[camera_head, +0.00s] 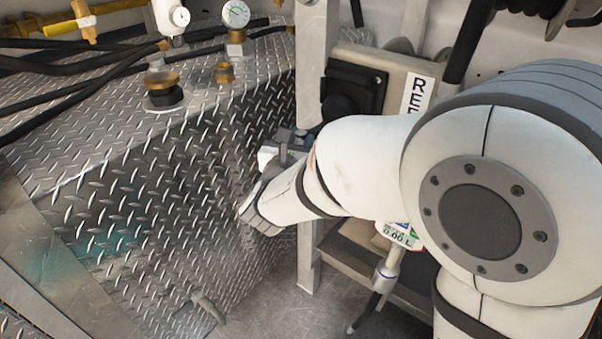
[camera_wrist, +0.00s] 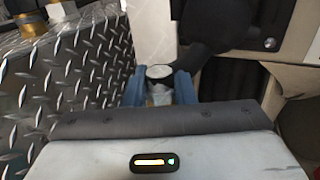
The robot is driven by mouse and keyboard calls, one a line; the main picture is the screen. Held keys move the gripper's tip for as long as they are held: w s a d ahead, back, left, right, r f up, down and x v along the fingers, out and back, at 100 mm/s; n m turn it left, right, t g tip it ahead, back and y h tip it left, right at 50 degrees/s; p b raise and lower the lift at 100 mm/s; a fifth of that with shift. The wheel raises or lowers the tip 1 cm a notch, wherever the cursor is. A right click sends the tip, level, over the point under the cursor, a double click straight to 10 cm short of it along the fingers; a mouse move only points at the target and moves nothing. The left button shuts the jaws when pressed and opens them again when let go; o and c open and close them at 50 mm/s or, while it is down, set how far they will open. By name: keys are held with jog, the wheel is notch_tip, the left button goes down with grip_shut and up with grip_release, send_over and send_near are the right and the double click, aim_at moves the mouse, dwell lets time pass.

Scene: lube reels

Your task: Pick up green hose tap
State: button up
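A hose tap with a green-and-white label and a "0.00 L" display (camera_head: 399,235) hangs at the lower right in the head view, below my forearm. Its metal spout points down, and its upper part is hidden behind my arm. My gripper (camera_head: 287,143) is well up and left of it, beside the upright metal post. In the wrist view the two blue fingers of my gripper (camera_wrist: 160,90) stand apart. A small round pale-topped piece (camera_wrist: 159,72) with a dark rim shows between them; I cannot tell what it is or whether the fingers touch it.
The metal post (camera_head: 309,75) stands close to my gripper. A beige cabinet with a black latch panel (camera_head: 353,88) is behind it. A diamond-plate casing (camera_head: 150,170) with brass fittings (camera_head: 224,72) and black hoses fills the left. Grey floor (camera_head: 275,310) is open at the bottom.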

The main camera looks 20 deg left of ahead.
grip_shut()
jog(key=shift+r, duration=0.1)
dwell(0.3)
notch_tip(320, 180, up, 10)
jog(key=p, duration=0.2)
jog(key=shift+p, duration=0.35)
notch_tip(320, 180, up, 26)
jog(key=p, duration=2.6)
jog(key=shift+a+r, duration=0.1)
